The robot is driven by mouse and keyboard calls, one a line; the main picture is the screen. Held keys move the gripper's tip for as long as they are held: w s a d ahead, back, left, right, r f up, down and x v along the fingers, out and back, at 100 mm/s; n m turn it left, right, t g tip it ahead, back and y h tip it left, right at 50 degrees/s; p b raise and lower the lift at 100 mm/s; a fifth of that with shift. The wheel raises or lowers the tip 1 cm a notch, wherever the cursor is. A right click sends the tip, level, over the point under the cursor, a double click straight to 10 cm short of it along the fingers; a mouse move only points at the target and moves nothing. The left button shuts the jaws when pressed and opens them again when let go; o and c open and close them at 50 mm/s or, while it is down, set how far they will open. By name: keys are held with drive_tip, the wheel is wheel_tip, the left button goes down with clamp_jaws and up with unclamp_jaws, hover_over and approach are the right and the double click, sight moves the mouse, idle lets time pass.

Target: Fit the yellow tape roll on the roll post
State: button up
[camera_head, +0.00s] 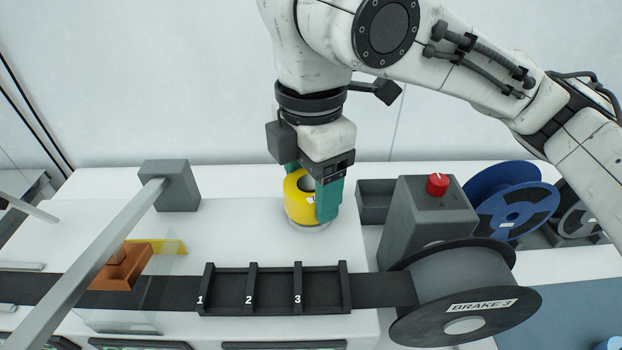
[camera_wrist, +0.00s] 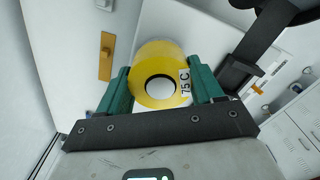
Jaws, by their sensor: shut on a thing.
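The yellow tape roll (camera_head: 298,207) is upright with its hole facing up, on the white work surface's back right. My gripper (camera_head: 311,196) points down with its teal fingers shut on opposite sides of the roll. In the wrist view, the yellow roll (camera_wrist: 151,60) sits between the teal fingers and bears a "75 C" label; something pale shows through its hole. A pale round base (camera_head: 309,227) shows just under the roll. I cannot make out the roll post itself, or whether it is inside the hole.
A grey block with a red knob (camera_head: 437,184) stands right of the roll, beside a dark open bin (camera_head: 375,201). A black slotted track (camera_head: 274,290) and a "BRAKE 3" reel (camera_head: 464,290) lie in front. A grey bar (camera_head: 95,255) slants at left, over an orange piece (camera_head: 121,267).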

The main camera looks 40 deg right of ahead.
drive_tip(key=shift+f, duration=0.5)
drive_tip(key=o, duration=1.2)
drive_tip(key=shift+c, duration=0.2)
drive_tip(key=shift+r, duration=0.15)
wheel_tip(320, 180, up, 11)
drive_tip(key=shift+f+p, duration=0.2)
drive_tip(key=shift+p, duration=0.25)
